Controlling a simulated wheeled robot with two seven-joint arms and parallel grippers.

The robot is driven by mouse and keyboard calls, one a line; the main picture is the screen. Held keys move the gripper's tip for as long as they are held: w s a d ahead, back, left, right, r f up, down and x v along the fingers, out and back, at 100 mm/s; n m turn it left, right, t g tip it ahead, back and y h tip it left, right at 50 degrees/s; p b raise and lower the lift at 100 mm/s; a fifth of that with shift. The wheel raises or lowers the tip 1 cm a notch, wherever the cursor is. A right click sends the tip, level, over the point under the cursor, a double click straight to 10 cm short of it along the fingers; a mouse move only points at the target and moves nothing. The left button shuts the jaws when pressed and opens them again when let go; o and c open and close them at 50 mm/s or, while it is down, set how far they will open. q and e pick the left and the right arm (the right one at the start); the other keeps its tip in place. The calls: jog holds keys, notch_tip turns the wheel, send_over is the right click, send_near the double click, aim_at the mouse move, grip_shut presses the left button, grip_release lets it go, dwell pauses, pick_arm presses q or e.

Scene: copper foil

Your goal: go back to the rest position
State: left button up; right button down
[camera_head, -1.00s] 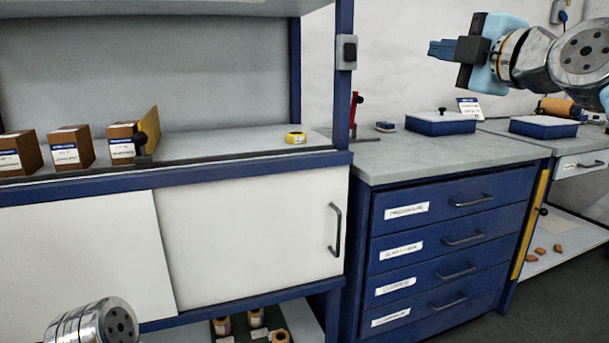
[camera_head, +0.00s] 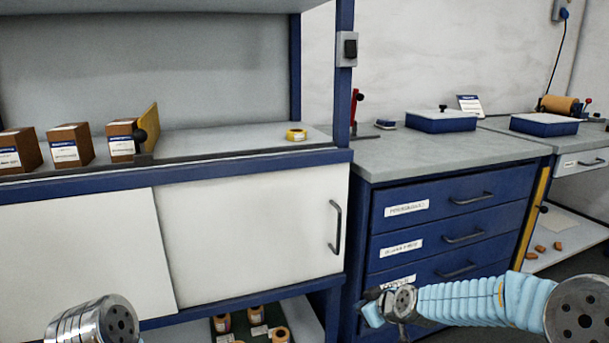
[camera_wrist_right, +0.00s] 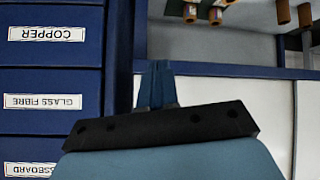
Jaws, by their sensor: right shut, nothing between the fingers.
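My right gripper (camera_wrist_right: 157,85) shows in the right wrist view with its blue fingers together and nothing between them. It points toward the cabinet fronts, apart from anything graspable. Of my left arm only a metal link shows at the bottom left, and the left gripper is out of the frame.
Several brown boxes (camera_head: 64,147) and a yellow tape roll (camera_head: 296,135) sit on the shelf. White sliding doors (camera_head: 253,235) are below. A blue box (camera_head: 440,122) stands on the grey worktop (camera_head: 430,155), which has free room.

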jog(key=s+a+f+m+g, duration=0.1)
jog(key=s+f+m, duration=0.1)
jog(key=s+f, duration=0.35)
jog(key=s+a+f+m+g, duration=0.1)
jog(key=s+f+g, duration=0.15)
jog(key=f, duration=0.55)
jog(key=s+f+m+g, duration=0.1)
jog(key=s+f, duration=0.3)
jog(key=s, duration=0.4)
jog(key=s+f+m+g, duration=0.2)
jog(key=s+f+m, duration=0.1)
jog(key=s+f, duration=0.2)
jog(key=s+f+m+g, duration=0.1)
jog(key=s+f, duration=0.4)
jog(key=s, duration=0.5)
jog(key=shift+s+a+m, duration=0.3)
jog(key=shift+a+m, duration=0.15)
jog(key=shift+m, duration=0.35)
